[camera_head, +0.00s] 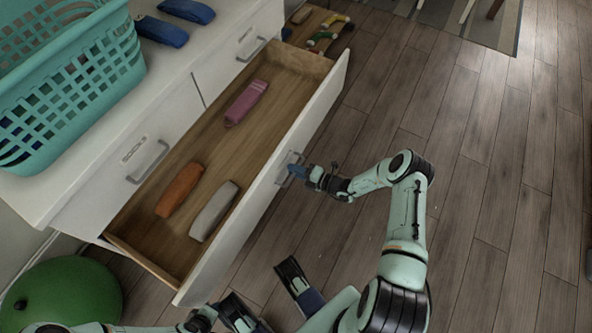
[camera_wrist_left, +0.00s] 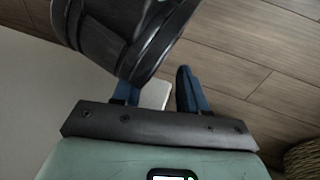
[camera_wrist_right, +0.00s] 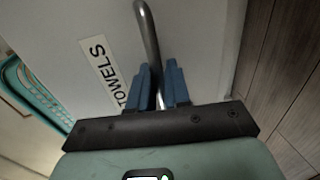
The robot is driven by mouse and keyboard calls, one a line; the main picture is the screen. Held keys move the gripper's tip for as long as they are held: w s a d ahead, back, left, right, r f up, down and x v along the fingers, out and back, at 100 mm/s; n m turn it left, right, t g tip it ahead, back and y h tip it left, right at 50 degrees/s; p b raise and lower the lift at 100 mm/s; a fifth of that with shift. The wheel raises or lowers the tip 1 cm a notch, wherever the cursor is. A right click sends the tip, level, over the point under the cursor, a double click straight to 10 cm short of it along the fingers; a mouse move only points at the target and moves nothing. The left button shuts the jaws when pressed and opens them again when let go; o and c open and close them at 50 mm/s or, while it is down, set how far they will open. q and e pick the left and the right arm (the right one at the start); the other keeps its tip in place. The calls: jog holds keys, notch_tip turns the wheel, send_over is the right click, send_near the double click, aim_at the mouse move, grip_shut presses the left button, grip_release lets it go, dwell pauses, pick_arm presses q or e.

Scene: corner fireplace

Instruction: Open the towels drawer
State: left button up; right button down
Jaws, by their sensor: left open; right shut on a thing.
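The towels drawer (camera_head: 292,140) is pulled well out of the white cabinet. Inside lie a pink rolled towel (camera_head: 246,102), an orange one (camera_head: 180,190) and a grey one (camera_head: 213,211). My right gripper (camera_head: 297,171) is shut on the drawer's metal handle (camera_head: 284,178). In the right wrist view the handle (camera_wrist_right: 149,40) passes between the blue fingers, beside a label (camera_wrist_right: 103,72) reading TOWELS. My left gripper (camera_head: 264,288) is open and empty, low near the drawer's front corner; its spread blue fingers also show in the left wrist view (camera_wrist_left: 155,90).
A teal basket (camera_head: 75,85) and blue rolled items (camera_head: 162,31) sit on the cabinet top. A green round object (camera_head: 62,295) stands at lower left.

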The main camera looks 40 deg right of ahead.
jog(key=c, duration=1.3)
grip_release()
jog(key=shift+s+d, duration=0.1)
pick_arm(q)
jog(key=shift+g+h, duration=0.3)
jog(key=shift+g, duration=0.3)
jog(key=s+r, duration=0.1)
jog(key=s+d+p, duration=0.1)
jog(key=s+d+r+p, duration=0.1)
jog(key=shift+s+r, duration=0.35)
pick_arm(e)
jog(key=v, duration=1.3)
jog(key=shift+s, duration=0.1)
pick_arm(q)
jog(key=shift+a, duration=0.1)
